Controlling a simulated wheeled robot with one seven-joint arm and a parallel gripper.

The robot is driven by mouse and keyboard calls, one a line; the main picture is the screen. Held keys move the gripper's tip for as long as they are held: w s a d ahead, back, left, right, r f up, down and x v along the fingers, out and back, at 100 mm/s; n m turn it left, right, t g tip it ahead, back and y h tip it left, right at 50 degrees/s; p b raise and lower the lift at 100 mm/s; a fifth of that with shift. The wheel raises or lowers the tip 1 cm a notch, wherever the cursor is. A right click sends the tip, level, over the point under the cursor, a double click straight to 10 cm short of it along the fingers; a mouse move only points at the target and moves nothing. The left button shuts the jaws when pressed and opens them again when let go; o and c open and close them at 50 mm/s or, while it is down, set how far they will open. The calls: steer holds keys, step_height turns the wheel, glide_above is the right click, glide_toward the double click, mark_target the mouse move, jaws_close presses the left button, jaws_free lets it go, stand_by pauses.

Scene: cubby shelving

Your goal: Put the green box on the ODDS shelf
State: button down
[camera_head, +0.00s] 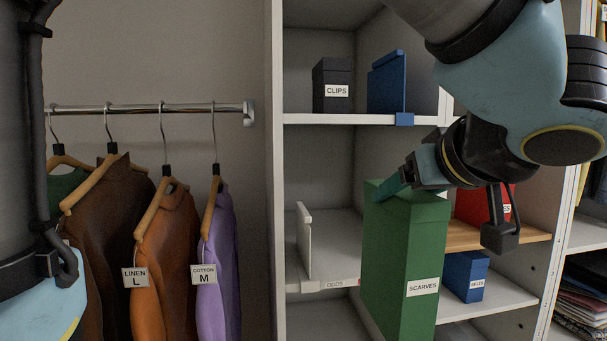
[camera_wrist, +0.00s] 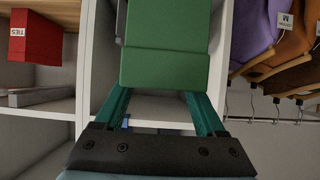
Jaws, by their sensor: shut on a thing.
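The green box (camera_head: 405,260), tall and labelled SCARVES, is upright in front of the shelving in the head view. My gripper (camera_head: 392,190) is shut on its upper part. In the wrist view the green box (camera_wrist: 168,50) sits between the two teal fingers of my gripper (camera_wrist: 165,92). The ODDS shelf (camera_head: 318,285), with its label on the front edge, is left of the box. The box hides the right part of that shelf. A thin white upright panel (camera_head: 304,241) stands at its left side.
Above the ODDS shelf are a dark CLIPS box (camera_head: 333,84) and a blue box (camera_head: 387,84). At right are a red box (camera_head: 470,205) and a small blue box (camera_head: 465,277). Clothes (camera_head: 165,255) hang from a rail (camera_head: 150,107) at left. The visible middle of the ODDS shelf is clear.

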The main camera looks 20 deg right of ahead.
steer(key=w+d, duration=0.3)
steer(key=w, duration=2.1)
steer(key=shift+f, duration=0.25)
steer(key=shift+w+d, duration=0.1)
steer(key=shift+f, duration=0.15)
jaws_free()
steer(key=b+v, duration=0.2)
steer(key=v, duration=1)
